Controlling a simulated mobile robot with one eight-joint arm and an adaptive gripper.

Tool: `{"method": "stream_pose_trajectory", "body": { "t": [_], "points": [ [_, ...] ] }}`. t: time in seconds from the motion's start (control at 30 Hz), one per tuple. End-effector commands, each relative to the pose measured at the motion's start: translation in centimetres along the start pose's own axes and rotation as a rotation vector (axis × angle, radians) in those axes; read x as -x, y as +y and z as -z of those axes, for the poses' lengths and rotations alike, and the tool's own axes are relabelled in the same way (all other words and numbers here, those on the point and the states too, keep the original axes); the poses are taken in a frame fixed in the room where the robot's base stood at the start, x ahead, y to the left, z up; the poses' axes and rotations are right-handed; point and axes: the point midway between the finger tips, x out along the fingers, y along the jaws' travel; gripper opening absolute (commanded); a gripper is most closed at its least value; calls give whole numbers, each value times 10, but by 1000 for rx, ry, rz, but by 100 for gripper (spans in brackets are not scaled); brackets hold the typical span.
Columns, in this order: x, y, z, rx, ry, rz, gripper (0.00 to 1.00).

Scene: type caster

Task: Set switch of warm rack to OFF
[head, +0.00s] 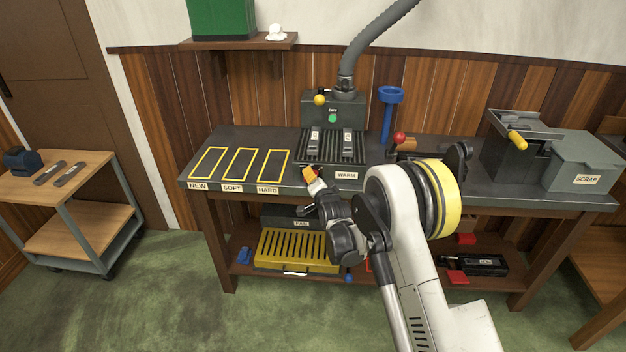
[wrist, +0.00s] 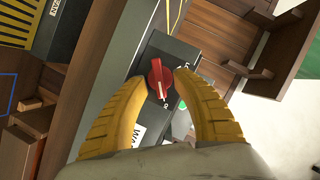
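The warm rack (head: 332,147) is a dark ribbed unit on the bench, with a WARM label (head: 346,175) on its front. Its switch is a red rotary knob (wrist: 160,80) on a dark panel, seen close up in the wrist view. White marks beside the knob are partly covered, and I cannot read its setting. My gripper (wrist: 161,84) has its two yellow fingers apart, one on each side of the knob. I see no clear grip on the knob. In the head view my gripper (head: 311,178) is at the rack's front edge, by the knob.
Two grey pieces lie on the rack. Three yellow-outlined areas, NEW, SOFT and HARD (head: 238,164), are empty to the left. A control box with a green button (head: 332,118) stands behind. A yellow slotted unit (head: 297,250) sits on the lower shelf. A SCRAP bin (head: 582,160) is at right.

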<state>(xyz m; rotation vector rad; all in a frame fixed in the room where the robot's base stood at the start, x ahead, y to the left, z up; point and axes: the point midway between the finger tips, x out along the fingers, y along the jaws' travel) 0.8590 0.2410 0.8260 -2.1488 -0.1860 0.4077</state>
Motion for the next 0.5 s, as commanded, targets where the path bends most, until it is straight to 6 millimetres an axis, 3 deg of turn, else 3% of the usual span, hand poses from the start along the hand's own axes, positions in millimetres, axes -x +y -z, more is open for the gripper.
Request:
{"method": "stream_pose_trajectory", "body": {
  "t": [0.1, 0.13, 0.23, 0.5],
  "points": [
    [0, 0, 0, 0, 0, 0, 33],
    [0, 0, 0, 0, 0, 0, 29],
    [0, 0, 0, 0, 0, 0, 0],
    [0, 0, 0, 1, 0, 0, 0]
  ]
}}
